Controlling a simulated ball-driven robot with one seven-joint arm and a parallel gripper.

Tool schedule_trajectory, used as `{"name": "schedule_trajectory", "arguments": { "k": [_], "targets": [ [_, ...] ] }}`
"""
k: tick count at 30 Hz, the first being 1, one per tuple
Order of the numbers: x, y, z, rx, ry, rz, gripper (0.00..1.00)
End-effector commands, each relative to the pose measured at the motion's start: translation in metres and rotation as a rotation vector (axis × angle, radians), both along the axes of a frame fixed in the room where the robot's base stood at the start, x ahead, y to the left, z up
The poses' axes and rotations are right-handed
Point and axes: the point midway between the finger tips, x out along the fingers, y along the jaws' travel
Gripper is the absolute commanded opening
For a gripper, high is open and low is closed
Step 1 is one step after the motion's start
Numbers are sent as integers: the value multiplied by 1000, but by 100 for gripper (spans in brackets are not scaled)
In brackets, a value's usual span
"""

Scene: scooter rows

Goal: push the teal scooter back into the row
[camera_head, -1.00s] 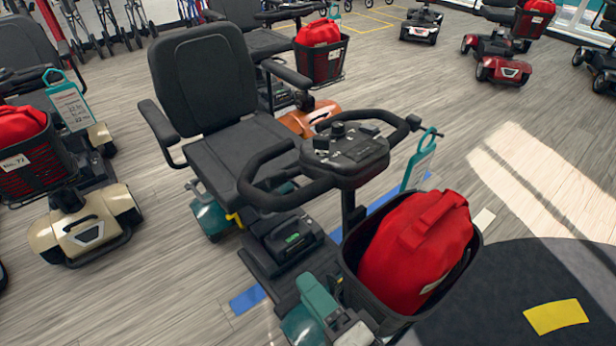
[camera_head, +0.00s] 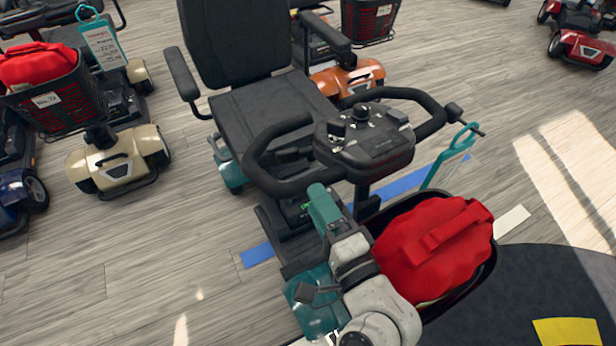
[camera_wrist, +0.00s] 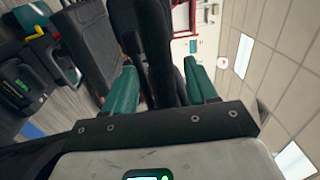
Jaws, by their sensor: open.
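The teal scooter stands upright in the middle of the head view, with a black seat (camera_head: 262,115), a black control console (camera_head: 365,140) with loop handlebars, and teal body panels (camera_head: 310,288). A red bag (camera_head: 432,245) sits in its front basket (camera_head: 487,278). My gripper (camera_head: 323,203) is just below the console, beside the steering column. In the wrist view my gripper (camera_wrist: 160,92) has its teal fingers apart, with a black part of the scooter (camera_wrist: 153,50) showing between them. I cannot tell whether they touch it. My arm hides part of the scooter's front.
A blue floor line (camera_head: 405,183) runs under the scooter; another piece (camera_head: 258,256) shows at left. A beige scooter (camera_head: 120,160) stands left, an orange one (camera_head: 345,80) behind, a red one (camera_head: 580,45) far right. Floor at lower left is clear.

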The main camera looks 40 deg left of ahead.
Motion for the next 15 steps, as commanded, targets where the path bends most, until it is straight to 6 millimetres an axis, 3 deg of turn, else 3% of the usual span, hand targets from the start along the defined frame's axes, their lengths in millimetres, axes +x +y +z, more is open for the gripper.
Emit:
{"name": "schedule_trajectory", "arguments": {
  "k": [6,15],
  "targets": [
    [14,34,3,1,0,1,57],
    [21,50,2,0,1,0,57]
  ]
}}
